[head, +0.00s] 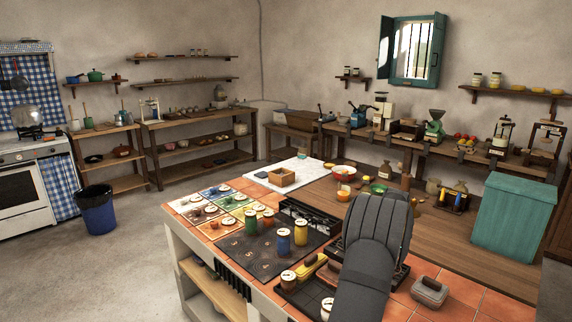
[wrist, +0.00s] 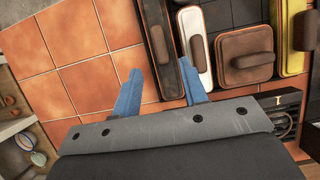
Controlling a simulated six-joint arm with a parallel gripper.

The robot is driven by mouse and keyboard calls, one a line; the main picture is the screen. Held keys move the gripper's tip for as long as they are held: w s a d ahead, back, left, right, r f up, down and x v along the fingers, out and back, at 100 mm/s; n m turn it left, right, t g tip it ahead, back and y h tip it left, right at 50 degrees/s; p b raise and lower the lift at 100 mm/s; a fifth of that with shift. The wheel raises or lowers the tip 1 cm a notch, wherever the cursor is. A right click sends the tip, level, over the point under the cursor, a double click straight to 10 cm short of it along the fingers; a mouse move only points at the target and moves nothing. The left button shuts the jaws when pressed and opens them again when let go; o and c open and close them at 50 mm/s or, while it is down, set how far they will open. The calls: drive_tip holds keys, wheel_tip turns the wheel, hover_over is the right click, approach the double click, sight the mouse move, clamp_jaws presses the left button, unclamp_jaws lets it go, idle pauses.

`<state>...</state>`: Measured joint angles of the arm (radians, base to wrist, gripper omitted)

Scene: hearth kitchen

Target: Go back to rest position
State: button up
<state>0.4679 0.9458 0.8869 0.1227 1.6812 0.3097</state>
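My gripper (wrist: 165,75) shows in the wrist view as two blue fingers spread apart. Orange tile shows between them, and nothing is held. The right finger is near the handled blocks; I cannot tell if it touches one. In the head view my dark grey arm (head: 375,240) reaches over the tiled counter, and the fingers are hidden behind it.
A white handled block (wrist: 193,15), a brown one (wrist: 244,72) and a yellow one (wrist: 291,60) lie close by. In the head view, several jars stand on a dark plate (head: 258,262).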

drive_tip(key=x, duration=0.8)
drive_tip(key=shift+a, duration=0.1)
wheel_tip(320, 180, up, 4)
drive_tip(key=shift+f, duration=0.15)
drive_tip(key=s+d+r, duration=0.7)
drive_tip(key=s, duration=0.2)
drive_tip(key=s+d+n+h, duration=0.3)
drive_tip(key=s+d+n, duration=0.1)
drive_tip(key=s+n, duration=0.4)
drive_tip(key=s+d+n+h, duration=0.3)
drive_tip(key=s+d+n, duration=0.1)
drive_tip(key=s+n, duration=0.5)
drive_tip(key=shift+s+f+n, duration=0.2)
drive_tip(key=shift+f+n, duration=0.25)
drive_tip(key=shift+n, duration=0.05)
